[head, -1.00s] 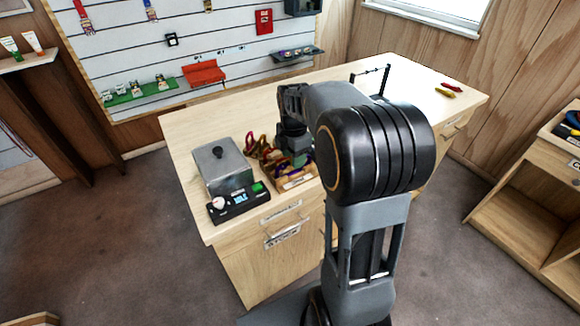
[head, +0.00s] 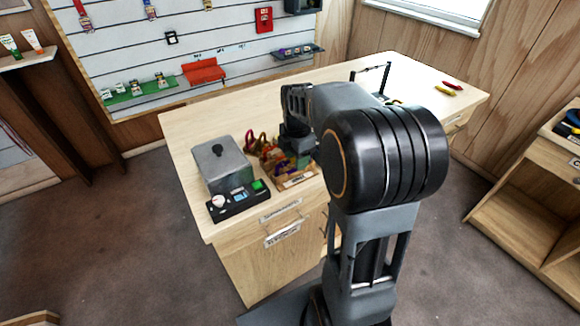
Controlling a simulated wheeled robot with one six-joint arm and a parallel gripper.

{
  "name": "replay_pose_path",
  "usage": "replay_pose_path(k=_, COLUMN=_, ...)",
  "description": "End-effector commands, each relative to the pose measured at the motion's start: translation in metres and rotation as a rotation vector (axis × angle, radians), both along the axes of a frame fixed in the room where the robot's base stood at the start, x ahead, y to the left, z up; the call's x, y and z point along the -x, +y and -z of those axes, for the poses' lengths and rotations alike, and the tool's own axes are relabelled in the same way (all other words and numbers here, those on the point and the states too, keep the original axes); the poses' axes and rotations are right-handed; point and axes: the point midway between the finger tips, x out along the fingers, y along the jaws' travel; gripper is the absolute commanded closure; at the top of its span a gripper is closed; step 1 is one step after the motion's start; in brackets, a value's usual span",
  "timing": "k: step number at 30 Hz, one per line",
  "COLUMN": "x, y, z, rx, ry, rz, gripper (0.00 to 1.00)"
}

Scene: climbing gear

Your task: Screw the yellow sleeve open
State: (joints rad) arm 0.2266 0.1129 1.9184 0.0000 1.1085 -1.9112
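Several coloured carabiners (head: 262,150), red and purple among them, sit in or at a small wooden tray (head: 298,182) on the workbench. They are small and partly hidden by my arm, and I cannot single out a yellow sleeve or tell its state. My gripper (head: 297,158) is over the right part of the tray, close to the carabiners. Its fingertips are too small and dark to show whether it is open, shut or holding anything.
A grey metal box with a black knob (head: 220,165) and a black device with a green button (head: 240,199) stand left of the tray on the workbench (head: 210,118). A black stand (head: 386,78) is at the back. Yellow and red items (head: 446,91) lie far right.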

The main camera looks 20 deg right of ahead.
Motion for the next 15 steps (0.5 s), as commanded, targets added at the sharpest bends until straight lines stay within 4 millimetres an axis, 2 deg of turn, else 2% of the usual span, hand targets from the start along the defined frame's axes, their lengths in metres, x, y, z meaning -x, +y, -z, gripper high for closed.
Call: replay_pose_path(k=15, x=0.0, y=0.0, z=0.012, rx=-0.001, ry=0.003, rz=0.0, gripper=0.53)
